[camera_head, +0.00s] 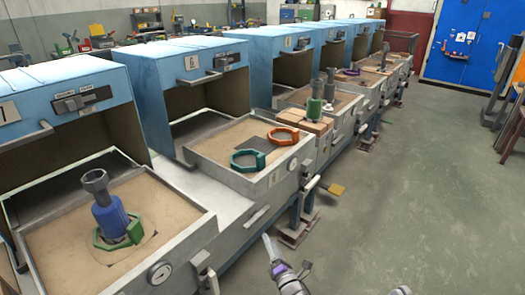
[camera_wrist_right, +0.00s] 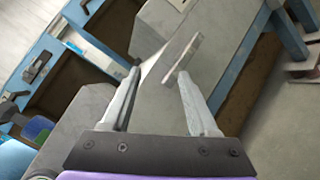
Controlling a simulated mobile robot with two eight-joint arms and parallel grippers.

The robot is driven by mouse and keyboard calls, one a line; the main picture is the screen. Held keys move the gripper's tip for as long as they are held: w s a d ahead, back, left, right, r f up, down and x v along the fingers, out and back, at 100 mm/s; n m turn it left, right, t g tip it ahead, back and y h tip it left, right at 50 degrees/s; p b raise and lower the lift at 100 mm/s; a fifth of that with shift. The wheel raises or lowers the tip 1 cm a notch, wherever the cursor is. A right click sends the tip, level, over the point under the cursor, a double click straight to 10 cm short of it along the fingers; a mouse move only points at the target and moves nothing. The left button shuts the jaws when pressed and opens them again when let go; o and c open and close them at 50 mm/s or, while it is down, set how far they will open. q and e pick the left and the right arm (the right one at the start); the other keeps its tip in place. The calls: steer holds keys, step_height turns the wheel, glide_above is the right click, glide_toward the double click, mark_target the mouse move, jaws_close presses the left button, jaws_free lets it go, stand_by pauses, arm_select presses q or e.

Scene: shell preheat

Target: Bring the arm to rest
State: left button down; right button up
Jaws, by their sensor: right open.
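My right gripper (camera_head: 280,266) shows at the bottom middle of the head view, low over the floor beside the front of the bench row. In the right wrist view my right gripper (camera_wrist_right: 157,80) has its two fingers spread apart. Nothing is held between them. A flat grey handle (camera_wrist_right: 182,58) on the bench front shows beyond the fingertips; whether it touches a finger I cannot tell. My left gripper is not in view.
Blue-hooded benches run away from the left. The nearest sand tray (camera_head: 190,222) holds a blue tool (camera_head: 110,218) in a green ring (camera_head: 128,238). Another tray (camera_head: 222,172) holds a green ring (camera_head: 248,160) and an orange ring (camera_head: 281,136). The floor (camera_head: 420,190) at right is clear.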

steer(key=s+d+r+m+g+h, duration=0.5)
steer(key=s+d+r+m+h, duration=0.35)
steer(key=d+m, duration=0.5)
steer(key=s+d+f+m+g+y, duration=0.15)
steer(key=s+m+g, duration=0.45)
steer(key=s, duration=1)
steer(key=s+f+m+g+y, duration=0.1)
steer(key=s+f+m+g, duration=0.1)
steer(key=s+m, duration=1.05)
arm_select(q)
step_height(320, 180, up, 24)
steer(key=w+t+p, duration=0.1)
steer(key=p, duration=1.9)
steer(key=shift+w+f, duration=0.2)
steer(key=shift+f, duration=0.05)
arm_select(e)
step_height(320, 180, up, 24)
steer(key=s+n, duration=0.1)
steer(key=n, duration=0.2)
steer(key=shift+s+f+t, duration=0.15)
steer(key=shift+t, duration=0.25)
